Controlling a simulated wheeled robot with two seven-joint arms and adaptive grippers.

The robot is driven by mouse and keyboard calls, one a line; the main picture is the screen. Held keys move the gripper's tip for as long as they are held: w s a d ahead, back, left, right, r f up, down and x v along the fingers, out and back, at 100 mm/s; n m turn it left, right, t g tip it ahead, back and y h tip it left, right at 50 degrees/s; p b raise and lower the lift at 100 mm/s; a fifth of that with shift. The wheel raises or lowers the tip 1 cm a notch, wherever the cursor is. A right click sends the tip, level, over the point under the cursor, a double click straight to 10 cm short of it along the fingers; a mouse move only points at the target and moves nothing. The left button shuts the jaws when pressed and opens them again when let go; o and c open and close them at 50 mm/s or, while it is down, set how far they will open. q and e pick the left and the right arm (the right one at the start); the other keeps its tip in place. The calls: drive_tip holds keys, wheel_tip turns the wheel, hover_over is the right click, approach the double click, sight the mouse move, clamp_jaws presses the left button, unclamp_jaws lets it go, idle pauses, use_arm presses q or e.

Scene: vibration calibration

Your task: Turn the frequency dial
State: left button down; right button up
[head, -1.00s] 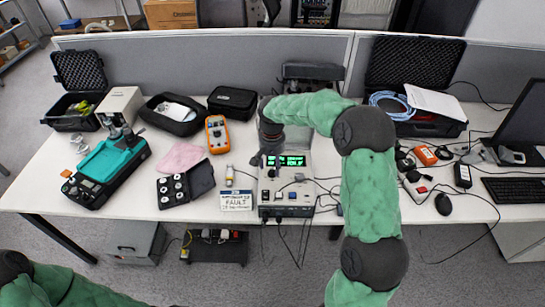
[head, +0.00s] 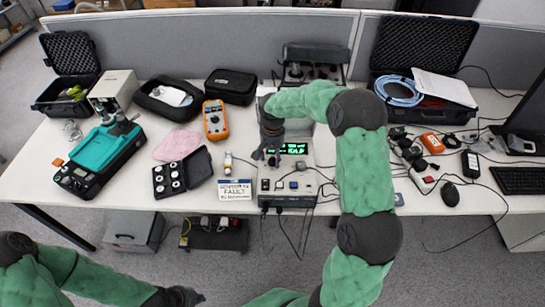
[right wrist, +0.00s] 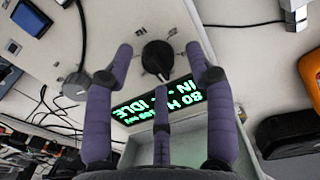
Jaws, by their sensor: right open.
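The frequency dial (right wrist: 156,58) is a round black knob with a pale pointer line, on the white face of the calibrator box (head: 296,130). The box's lit green display (right wrist: 150,108) appears upside down in the right wrist view and reads "IDLE" and "80 H". My right gripper (right wrist: 159,50) is open, with purple-grey fingers on both sides of the dial and one below it; I cannot tell if they touch it. In the head view my right gripper (head: 269,158) hides the dial. My left gripper (head: 184,297) is low, at the bottom edge, its fingers unclear.
An orange multimeter (head: 215,119), a black case of round weights (head: 183,174) and a teal device (head: 104,155) lie further left. Cables (head: 322,190) run right of the box.

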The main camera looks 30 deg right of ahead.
drive_tip(key=c, duration=1.1)
clamp_jaws()
drive_tip(key=shift+r, duration=0.1)
